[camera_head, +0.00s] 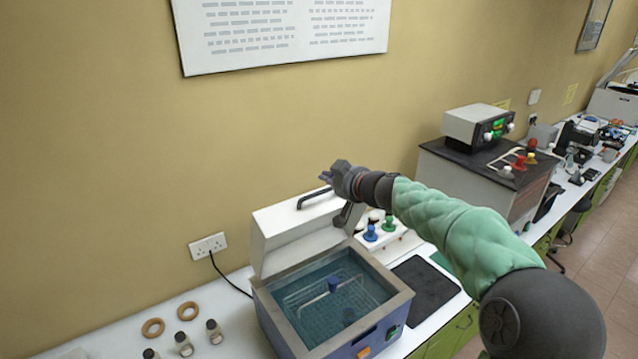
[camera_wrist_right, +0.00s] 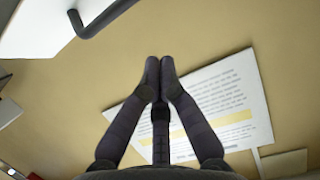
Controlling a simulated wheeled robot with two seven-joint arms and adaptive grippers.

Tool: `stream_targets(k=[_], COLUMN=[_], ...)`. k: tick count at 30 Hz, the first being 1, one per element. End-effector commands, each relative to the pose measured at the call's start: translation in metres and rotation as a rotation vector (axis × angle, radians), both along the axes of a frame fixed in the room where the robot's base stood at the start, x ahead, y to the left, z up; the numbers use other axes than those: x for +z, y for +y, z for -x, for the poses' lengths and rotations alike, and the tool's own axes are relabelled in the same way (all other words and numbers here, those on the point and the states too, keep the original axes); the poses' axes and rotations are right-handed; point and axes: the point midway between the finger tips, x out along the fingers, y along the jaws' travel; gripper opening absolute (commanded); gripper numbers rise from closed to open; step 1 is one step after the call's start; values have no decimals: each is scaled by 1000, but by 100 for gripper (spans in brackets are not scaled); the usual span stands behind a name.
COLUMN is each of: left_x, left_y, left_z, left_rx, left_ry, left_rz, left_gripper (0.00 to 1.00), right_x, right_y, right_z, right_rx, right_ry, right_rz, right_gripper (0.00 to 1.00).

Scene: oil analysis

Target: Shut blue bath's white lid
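The blue bath (camera_head: 333,295) stands on the white bench, with a wire rack and a blue-capped item inside its basin. Its white lid (camera_head: 296,232) stands raised at the back of the bath, with a dark handle (camera_head: 314,198) at its top edge. The handle also shows at the top left of the right wrist view (camera_wrist_right: 92,22). My right gripper (camera_head: 324,176) is just above and beside the handle, apart from it. In the right wrist view its fingertips (camera_wrist_right: 160,64) meet with nothing between them. My left gripper is not in view.
A white rack with coloured knobs (camera_head: 390,236) stands right of the bath, under my right arm. A dark mat (camera_head: 424,290) lies beside it. Several small bottles (camera_head: 184,343) and cork rings (camera_head: 188,311) are at left. The wall is close behind.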

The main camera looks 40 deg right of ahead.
Motion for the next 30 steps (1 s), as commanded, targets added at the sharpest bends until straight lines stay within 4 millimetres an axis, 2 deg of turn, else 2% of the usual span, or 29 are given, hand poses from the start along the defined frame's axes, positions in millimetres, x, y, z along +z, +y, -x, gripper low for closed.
stream_targets(k=[6, 16, 24, 30], left_x=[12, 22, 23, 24], left_y=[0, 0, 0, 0], left_z=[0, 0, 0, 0], left_rx=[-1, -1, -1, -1], left_ry=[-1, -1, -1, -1], left_rz=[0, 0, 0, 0], left_gripper=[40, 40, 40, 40], right_x=[-13, -26, -42, -48], right_y=[-3, -8, -6, -5], right_z=[-37, -76, -53, -44], right_rx=[1, 0, -2, -1], right_ry=[6, 5, 6, 4], right_rz=[-3, -2, -2, -2], right_gripper=[0, 0, 0, 0])
